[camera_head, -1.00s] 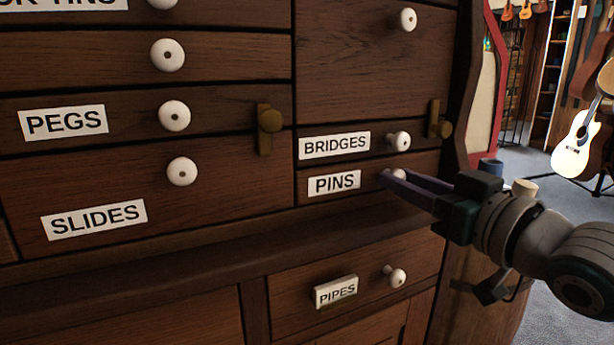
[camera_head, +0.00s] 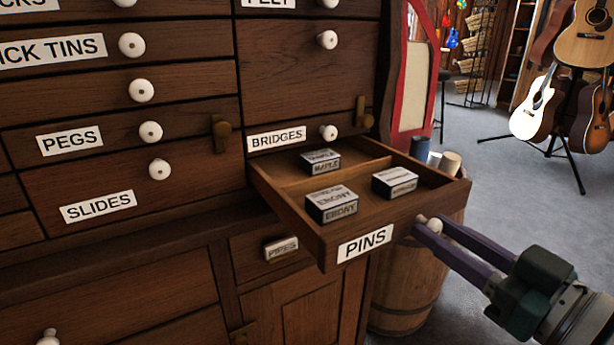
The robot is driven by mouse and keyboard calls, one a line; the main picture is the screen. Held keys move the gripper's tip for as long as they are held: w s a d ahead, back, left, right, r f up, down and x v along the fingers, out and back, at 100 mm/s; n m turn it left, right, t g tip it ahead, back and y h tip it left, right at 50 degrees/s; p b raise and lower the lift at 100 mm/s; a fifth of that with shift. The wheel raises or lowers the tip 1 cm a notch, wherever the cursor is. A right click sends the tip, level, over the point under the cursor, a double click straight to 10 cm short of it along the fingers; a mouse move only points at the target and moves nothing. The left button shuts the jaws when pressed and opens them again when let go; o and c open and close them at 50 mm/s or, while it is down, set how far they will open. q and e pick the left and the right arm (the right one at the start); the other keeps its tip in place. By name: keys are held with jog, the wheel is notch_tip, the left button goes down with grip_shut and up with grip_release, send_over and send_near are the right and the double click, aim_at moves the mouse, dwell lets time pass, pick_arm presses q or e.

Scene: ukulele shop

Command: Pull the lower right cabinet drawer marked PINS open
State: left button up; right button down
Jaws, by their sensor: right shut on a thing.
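The PINS drawer (camera_head: 396,234) stands well out from the cabinet (camera_head: 190,95), below the BRIDGES drawer. Its front carries a white PINS label (camera_head: 365,243). Several small labelled boxes lie inside, including an EBONY box (camera_head: 332,205), a box to its right (camera_head: 395,182) and a MAPLE box (camera_head: 320,160) behind a wooden divider. My right gripper (camera_head: 431,228) reaches in from the right, its purple fingers shut on the drawer's white knob (camera_head: 435,225). My left gripper is not in view.
The PIPES drawer (camera_head: 262,262) is below, partly hidden by the open drawer. A wooden barrel (camera_head: 405,295) stands beside the cabinet, under the drawer. Guitars on a stand (camera_head: 566,125) are at the back right, with clear grey floor before them.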

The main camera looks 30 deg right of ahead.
jog(key=s+p, duration=0.2)
jog(key=s, duration=0.5)
jog(key=shift+d, duration=0.25)
jog(key=c, duration=0.6)
grip_release()
jog(key=s+p, duration=0.1)
jog(key=s, duration=0.9)
jog(key=shift+d, duration=0.4)
